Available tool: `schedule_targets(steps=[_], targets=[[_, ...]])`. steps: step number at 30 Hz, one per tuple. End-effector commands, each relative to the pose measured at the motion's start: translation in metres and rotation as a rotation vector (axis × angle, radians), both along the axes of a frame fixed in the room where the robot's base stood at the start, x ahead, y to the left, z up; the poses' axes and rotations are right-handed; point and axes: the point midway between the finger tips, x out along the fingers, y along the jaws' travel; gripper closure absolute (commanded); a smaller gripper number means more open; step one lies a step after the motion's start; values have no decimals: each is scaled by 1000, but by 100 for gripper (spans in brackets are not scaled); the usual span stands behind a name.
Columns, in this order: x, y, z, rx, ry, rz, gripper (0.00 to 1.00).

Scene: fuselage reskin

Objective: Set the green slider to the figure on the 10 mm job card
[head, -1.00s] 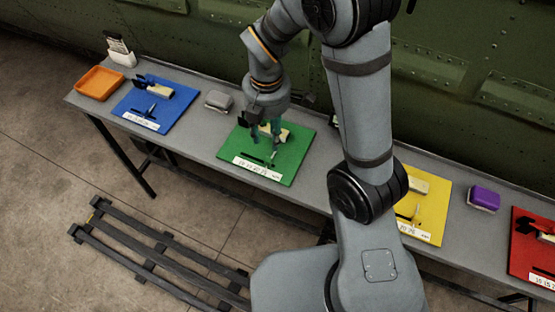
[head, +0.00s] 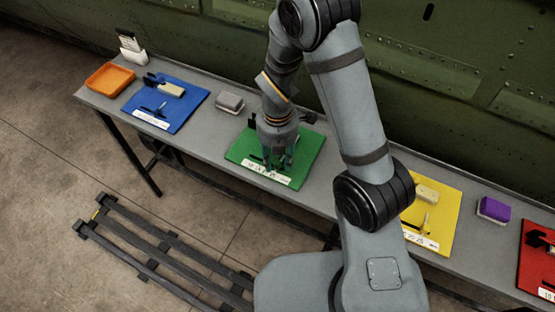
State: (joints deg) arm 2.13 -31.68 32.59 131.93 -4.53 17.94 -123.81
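The green board (head: 242,147) lies on the bench with a white number strip (head: 268,172) along its front edge. My gripper (head: 277,163) is over the front part of this board, pointing down, close above the strip. The gripper and wrist hide the green slider and much of the scale, so I cannot tell the slider's position. I cannot make out whether the fingers are open or touching the slider. A white card holder (head: 131,48) with a card stands at the bench's far left end; its writing is too small to read.
The blue board (head: 186,112), yellow board (head: 441,215) and red board (head: 540,268) lie along the same grey bench. An orange tray (head: 110,77), a grey block (head: 230,102) and a purple block (head: 494,209) sit between or beside them. A dark pallet (head: 165,250) lies on the floor.

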Motion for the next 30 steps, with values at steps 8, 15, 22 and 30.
schedule_targets(steps=[8, 15, 22, 30], targets=[[0, 0, -7, 0, -1, 0, 66], [0, 0, -6, 1, -1, 0, 74], [0, 0, -6, 0, 0, 0, 87], [-1, -1, -6, 0, 1, -1, 100]])
